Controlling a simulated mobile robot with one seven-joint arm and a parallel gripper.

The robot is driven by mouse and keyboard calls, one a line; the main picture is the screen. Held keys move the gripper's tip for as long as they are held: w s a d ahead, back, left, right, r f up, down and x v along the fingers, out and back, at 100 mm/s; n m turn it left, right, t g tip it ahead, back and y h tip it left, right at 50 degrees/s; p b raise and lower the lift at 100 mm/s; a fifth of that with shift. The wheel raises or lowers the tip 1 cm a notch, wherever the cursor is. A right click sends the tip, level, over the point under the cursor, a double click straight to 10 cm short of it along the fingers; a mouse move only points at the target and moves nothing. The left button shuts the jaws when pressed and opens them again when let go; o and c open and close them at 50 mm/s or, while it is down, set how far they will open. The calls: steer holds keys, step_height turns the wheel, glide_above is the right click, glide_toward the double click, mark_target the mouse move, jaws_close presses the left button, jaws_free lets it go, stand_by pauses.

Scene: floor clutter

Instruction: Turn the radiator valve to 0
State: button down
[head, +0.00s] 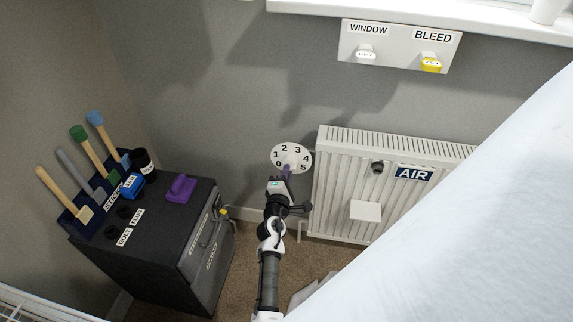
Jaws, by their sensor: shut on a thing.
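The radiator valve shows as a white round dial (291,156) with black numbers 0 to 5, at the left end of the white radiator (390,200). The 0 is at the lower left of the dial, the 1 at the left, the 5 at the lower right. My gripper hides the bottom of the dial. The knob's pointing direction cannot be told.
A dark cabinet (150,245) stands at left, with a purple block (181,188) and a rack of several handled tools on top. A board (400,46) with WINDOW and BLEED keys hangs above. A large white surface (480,220) blocks the right foreground. Carpet shows between cabinet and radiator.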

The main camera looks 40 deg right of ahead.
steer(key=shift+n+p, duration=0.4)
steer(key=shift+n, duration=1.5)
steer(key=c, duration=1.5)
jaws_free()
steer(key=shift+s+a, duration=0.1)
